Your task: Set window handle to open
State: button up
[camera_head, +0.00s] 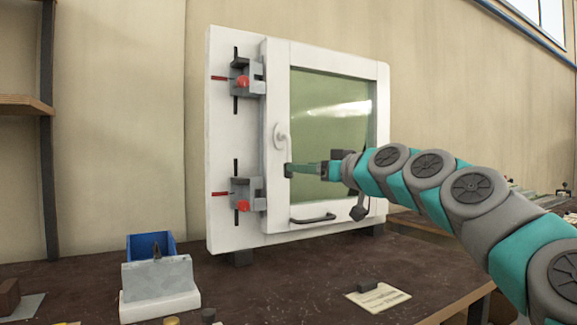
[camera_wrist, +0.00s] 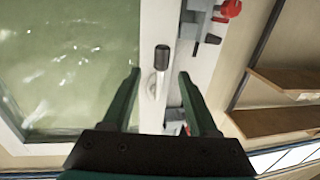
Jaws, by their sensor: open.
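The window (camera_head: 383,120) is a white-framed sash with greenish glass (camera_head: 330,110), standing upright on the bench. Its white handle (camera_head: 280,137) sits on the left stile of the sash and hangs downward. In the wrist view, which is upside down, the handle shows as a pale base with a dark grip (camera_wrist: 162,58). My gripper (camera_head: 292,168) is at the handle's lower end, by the left stile. In the wrist view my gripper (camera_wrist: 159,73) is open, with the handle appearing between its two dark green fingers. I cannot tell whether either finger touches it.
Two grey clamps with red knobs, upper (camera_head: 243,80) and lower (camera_head: 243,205), are left of the sash. A dark pull bar (camera_head: 313,218) is below the glass. A blue bin (camera_head: 152,245), grey block (camera_head: 158,277) and paper note (camera_head: 385,301) are on the bench (camera_head: 270,290).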

aim_at(288, 162)
jog(key=shift+p+x, duration=0.65)
jog(key=shift+x, duration=2.55)
jog(key=shift+a, duration=0.1)
jog(key=shift+c, duration=0.2)
grip_shut()
